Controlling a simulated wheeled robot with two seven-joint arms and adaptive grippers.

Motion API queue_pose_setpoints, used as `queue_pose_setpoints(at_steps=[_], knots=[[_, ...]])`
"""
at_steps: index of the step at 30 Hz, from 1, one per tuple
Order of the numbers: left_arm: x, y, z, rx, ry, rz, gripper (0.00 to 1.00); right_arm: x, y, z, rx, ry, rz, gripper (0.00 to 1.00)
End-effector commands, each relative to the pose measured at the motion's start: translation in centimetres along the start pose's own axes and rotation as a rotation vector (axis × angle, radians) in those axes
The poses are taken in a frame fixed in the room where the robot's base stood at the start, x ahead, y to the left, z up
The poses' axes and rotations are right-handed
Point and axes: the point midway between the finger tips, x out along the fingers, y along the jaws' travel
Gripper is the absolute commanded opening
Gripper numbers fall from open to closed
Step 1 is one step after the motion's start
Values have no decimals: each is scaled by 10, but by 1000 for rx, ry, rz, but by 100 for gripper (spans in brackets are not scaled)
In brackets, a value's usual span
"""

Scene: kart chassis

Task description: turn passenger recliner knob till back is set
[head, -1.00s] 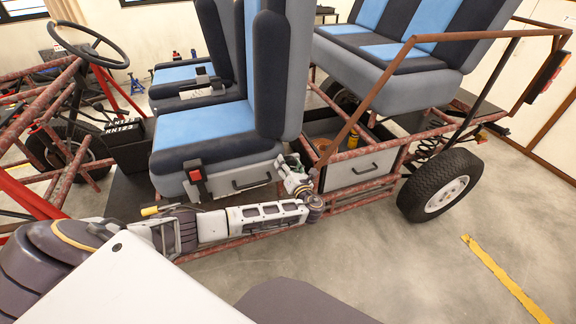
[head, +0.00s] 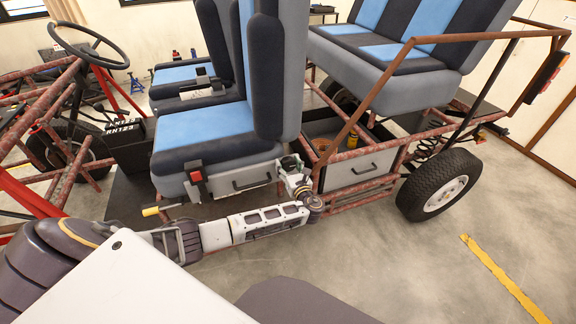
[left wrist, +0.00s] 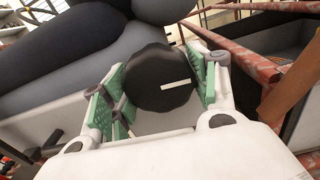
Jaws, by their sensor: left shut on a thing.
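The passenger recliner knob (left wrist: 162,78) is a round black knob with a white line on its face. It sits at the lower rear side of the front seat, below the grey-and-black seat back (head: 270,75). My left gripper (head: 290,166) is at the knob. In the left wrist view its green-padded fingers (left wrist: 155,85) stand on both sides of the knob, shut on it. The white line lies nearly level, tilted slightly. In the head view the knob is small and mostly hidden by the gripper. The seat back stands close to upright. My right gripper is not in view.
The blue seat cushion (head: 205,127) has a red buckle (head: 197,177) at its side. A rusty tube frame (head: 360,95) rises just right of the gripper. The floor at lower right is clear.

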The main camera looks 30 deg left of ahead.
Motion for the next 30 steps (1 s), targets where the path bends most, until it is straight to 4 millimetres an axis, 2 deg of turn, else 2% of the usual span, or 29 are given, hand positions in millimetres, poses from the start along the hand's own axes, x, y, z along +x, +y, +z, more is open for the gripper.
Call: queue_pose_setpoints(at_steps=[17,23,30], knots=[[-1,-1,-2,-500,1,1,35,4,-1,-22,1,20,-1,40],[-1,-2,-3,-685,2,1,35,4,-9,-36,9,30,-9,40],[-1,-2,-2,-895,2,1,35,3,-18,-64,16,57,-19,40]])
